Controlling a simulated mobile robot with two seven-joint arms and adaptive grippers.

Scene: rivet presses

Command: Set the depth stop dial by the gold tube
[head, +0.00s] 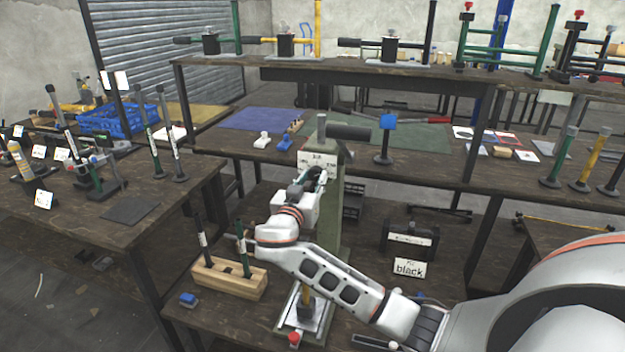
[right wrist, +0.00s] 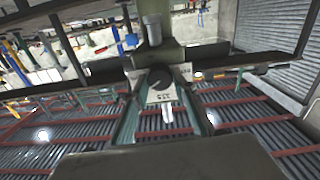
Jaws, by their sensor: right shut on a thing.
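The press (head: 328,215) stands on the near table, a grey-green column with a black side handle. Its depth stop dial is a dark knob (right wrist: 160,79) on a pale plate (head: 320,160) with small printed labels, too small to read surely. My right gripper (head: 315,178) is at the front of the plate, shut on the dial knob; its fingers lie on both sides of the knob in the right wrist view (right wrist: 158,95). A gold tube (head: 305,305) stands upright on the press base below my arm, partly hidden. My left gripper is not in view.
A wooden block (head: 230,278) with dark and green tubes stands left of the press. A small blue part (head: 188,299) lies before it. At right are a black holder (head: 410,240) and a card reading "black" (head: 409,268).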

